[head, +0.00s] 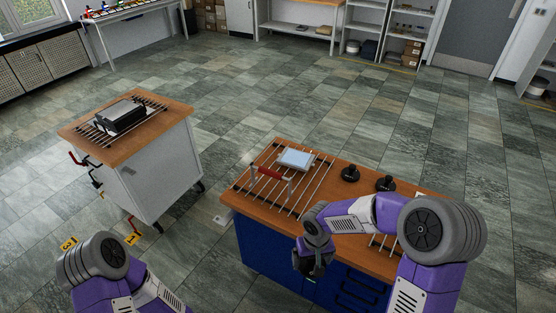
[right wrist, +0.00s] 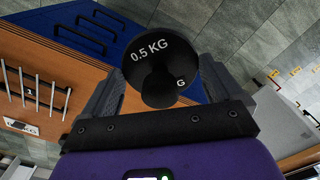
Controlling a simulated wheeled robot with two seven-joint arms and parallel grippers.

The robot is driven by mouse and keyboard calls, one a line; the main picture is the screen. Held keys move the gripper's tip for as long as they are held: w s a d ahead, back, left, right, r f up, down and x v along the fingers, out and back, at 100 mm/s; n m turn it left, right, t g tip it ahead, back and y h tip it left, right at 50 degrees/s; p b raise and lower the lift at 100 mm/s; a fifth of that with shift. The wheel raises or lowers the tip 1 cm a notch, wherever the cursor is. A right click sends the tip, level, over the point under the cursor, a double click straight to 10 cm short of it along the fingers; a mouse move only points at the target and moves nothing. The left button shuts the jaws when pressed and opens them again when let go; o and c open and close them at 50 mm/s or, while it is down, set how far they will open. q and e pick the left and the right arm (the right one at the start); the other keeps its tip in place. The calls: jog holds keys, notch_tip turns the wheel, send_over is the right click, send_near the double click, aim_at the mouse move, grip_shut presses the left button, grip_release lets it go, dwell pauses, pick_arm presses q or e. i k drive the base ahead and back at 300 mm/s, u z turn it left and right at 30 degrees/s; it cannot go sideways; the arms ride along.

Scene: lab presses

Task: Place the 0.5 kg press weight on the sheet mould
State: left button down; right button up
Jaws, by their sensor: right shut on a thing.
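My right gripper (head: 311,264) is in front of the near edge of the blue bench. In the right wrist view its fingers (right wrist: 163,88) are shut on the black round press weight (right wrist: 150,52), marked 0.5 KG. The weight is held clear of the bench; in the head view it is mostly hidden by the gripper. A pale blue-white flat block (head: 296,158) lies on the bench's rod rack, and a dark block with a grey top (head: 120,114) lies on the left cart's rack. I cannot tell for certain which is the sheet mould. My left gripper is out of view.
The white cart (head: 158,165) stands apart at left. Open tiled floor lies between and beyond them.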

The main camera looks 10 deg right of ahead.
aim_at(297, 158)
jog(key=u, duration=0.9)
jog(key=i, duration=3.3)
jog(key=z, duration=1.9)
jog(key=i, duration=1.15)
jog(key=z, duration=1.65)
